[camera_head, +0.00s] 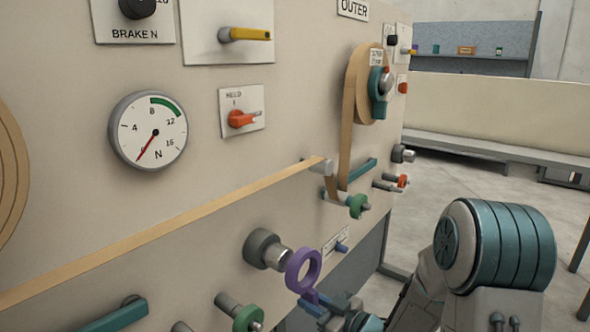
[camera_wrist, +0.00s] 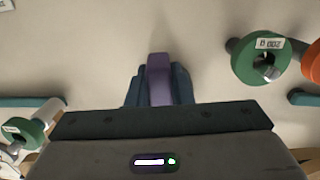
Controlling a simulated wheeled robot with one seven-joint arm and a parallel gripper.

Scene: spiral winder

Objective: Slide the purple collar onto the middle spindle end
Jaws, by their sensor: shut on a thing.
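The purple collar (camera_head: 304,268) is a ring with a tab, held upright in front of the machine panel. My gripper (camera_head: 314,299) is shut on its tab from below. In the wrist view the purple tab (camera_wrist: 159,80) sits between my teal fingers (camera_wrist: 159,92); the ring's opening is hidden there. The spindle end (camera_head: 284,258), which looks like the middle one, is a silver stub on a dark grey hub (camera_head: 262,247). In the head view it lies just left of the ring. I cannot tell the gap between them. The wrist view does not show this spindle.
A green collar (camera_head: 248,318) sits on a lower spindle, and another green one (camera_head: 357,206) is up right. The wrist view shows a labelled green collar (camera_wrist: 262,58) beside an orange part (camera_wrist: 312,62). A tan web (camera_head: 170,228) crosses the panel above.

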